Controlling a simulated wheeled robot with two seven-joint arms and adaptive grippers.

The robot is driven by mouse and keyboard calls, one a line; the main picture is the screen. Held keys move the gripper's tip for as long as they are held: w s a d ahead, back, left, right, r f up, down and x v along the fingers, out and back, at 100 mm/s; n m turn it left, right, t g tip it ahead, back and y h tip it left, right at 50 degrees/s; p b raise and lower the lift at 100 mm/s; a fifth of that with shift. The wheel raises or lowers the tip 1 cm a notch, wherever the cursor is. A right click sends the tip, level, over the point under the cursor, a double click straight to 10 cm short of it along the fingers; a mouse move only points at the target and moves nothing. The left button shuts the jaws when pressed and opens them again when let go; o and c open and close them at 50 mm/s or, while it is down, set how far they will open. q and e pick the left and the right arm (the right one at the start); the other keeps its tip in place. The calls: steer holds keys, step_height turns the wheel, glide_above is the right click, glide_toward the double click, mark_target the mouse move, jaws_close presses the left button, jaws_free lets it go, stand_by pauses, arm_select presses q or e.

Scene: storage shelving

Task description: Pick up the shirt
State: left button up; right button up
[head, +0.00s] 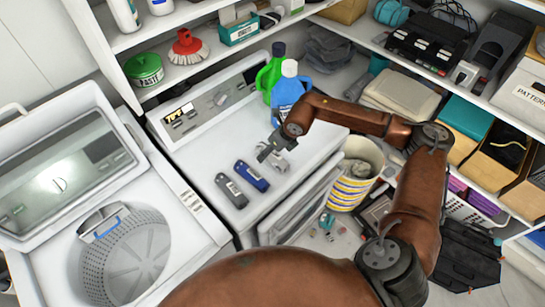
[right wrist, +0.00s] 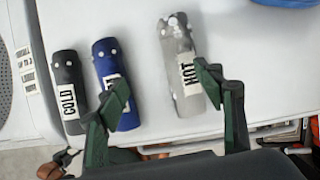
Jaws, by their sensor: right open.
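No garment is clearly recognisable as the shirt. A striped yellow-and-white hamper (head: 352,190) holds pale, crumpled stuff (head: 358,168) that may be cloth. My right gripper (head: 272,150) is open above the white machine's top, over three small objects. My left gripper is out of view.
An open washer (head: 125,250) with a perforated drum stands at left. Green (head: 268,75) and blue (head: 287,92) bottles stand at the back of the machine top. Shelves with boxes and baskets line the back and right. Small items litter the floor beside the hamper.

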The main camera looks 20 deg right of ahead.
mark_target(273, 154)
steer(key=shift+w+d+h, duration=0.15)
steer(key=shift+d+h, duration=0.15)
steer(key=shift+d, duration=0.7)
steer(key=shift+w+d+f, duration=0.15)
steer(key=shift+d+f, duration=0.05)
steer(key=x, duration=0.2)
steer(key=p+x, duration=0.1)
steer(key=x, duration=0.4)
steer(key=shift+s+d+f+p, duration=0.25)
steer(key=shift+s+d+p, duration=0.05)
steer(key=shift+p, duration=0.1)
steer(key=shift+c, duration=0.6)
steer(key=c, duration=1.2)
steer(key=shift+r, duration=0.1)
steer(key=shift+c, duration=0.2)
